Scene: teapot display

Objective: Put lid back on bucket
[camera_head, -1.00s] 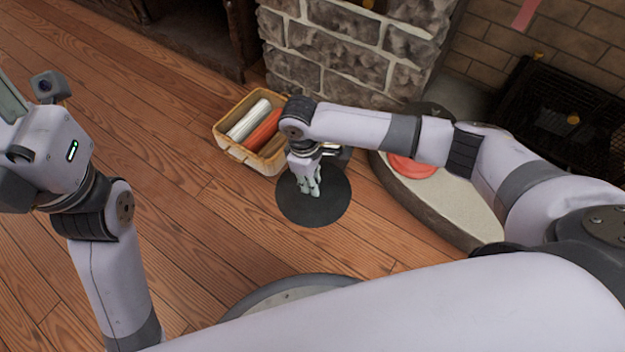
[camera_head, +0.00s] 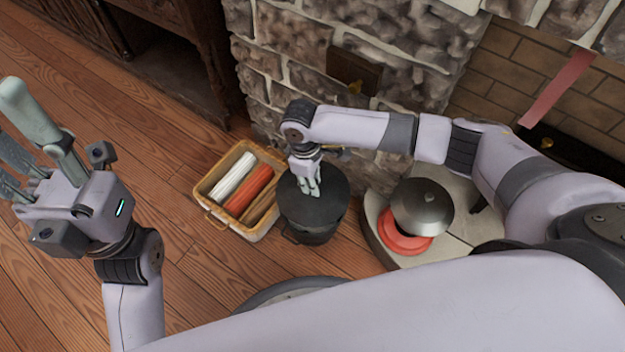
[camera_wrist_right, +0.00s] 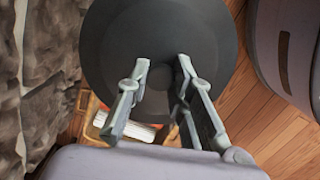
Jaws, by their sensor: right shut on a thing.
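The dark round lid (camera_head: 292,202) is at the top of the dark bucket (camera_head: 314,236) in the head view, roughly level and lined up with it. I cannot tell whether it rests fully on the rim. My right gripper (camera_head: 312,192) points down at the lid's middle and is shut on the lid; its fingers hide the grip point. In the right wrist view the lid (camera_wrist_right: 115,40) fills the upper middle, with the gripper's fingers (camera_wrist_right: 163,65) in front of it. My left gripper (camera_head: 12,125) is raised at the left edge, open and empty.
A wicker basket (camera_head: 212,213) with white and red rolls stands close to the bucket's left. At right, the hearth (camera_head: 455,250) holds a grey metal lidded pot (camera_head: 422,205) and a red round thing (camera_head: 400,240). A stone pillar (camera_head: 300,60) rises behind. Wood floor at left is clear.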

